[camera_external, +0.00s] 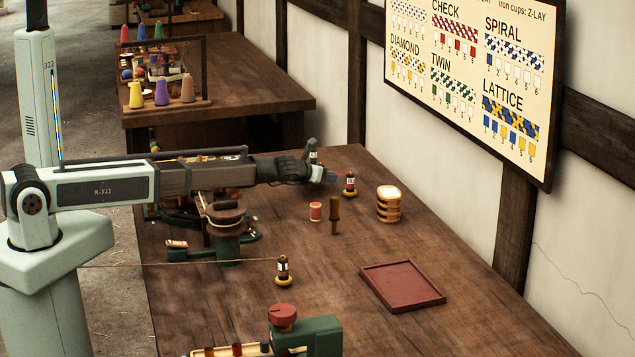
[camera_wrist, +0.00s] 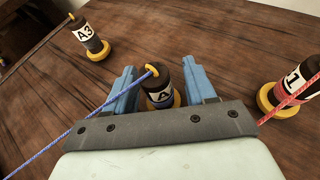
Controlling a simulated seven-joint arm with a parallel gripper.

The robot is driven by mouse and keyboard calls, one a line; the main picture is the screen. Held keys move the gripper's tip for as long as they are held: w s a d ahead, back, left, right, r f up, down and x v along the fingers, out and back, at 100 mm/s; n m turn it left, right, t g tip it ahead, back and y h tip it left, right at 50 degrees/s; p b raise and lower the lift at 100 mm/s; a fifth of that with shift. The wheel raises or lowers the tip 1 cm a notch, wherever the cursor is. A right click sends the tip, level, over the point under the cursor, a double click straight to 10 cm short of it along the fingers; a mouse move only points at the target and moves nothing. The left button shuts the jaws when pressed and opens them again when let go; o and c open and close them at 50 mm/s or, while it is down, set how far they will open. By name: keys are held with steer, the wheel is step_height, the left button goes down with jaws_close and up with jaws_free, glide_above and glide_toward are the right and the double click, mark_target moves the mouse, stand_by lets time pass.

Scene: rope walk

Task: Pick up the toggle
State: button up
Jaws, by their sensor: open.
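I cannot tell for certain which thing is the toggle; a brown wooden peg (camera_external: 335,215) standing upright on the table has a handle-like shape. My gripper (camera_external: 322,174) is at the far part of the table, behind and left of that peg. In the wrist view my gripper (camera_wrist: 158,68) has its two light-blue fingers apart. A dark bobbin (camera_wrist: 159,88) with a yellow base, a white label partly hidden and a blue cord shows between the fingers. I cannot tell whether the fingers touch it.
A bobbin marked A3 (camera_wrist: 88,38) and a bobbin with red cord (camera_wrist: 291,97) stand either side. Cords run across.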

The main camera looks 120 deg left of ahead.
steer(key=shift+a+f, duration=0.15)
steer(key=shift+a, duration=0.2)
steer(key=shift+c, duration=0.5)
jaws_close()
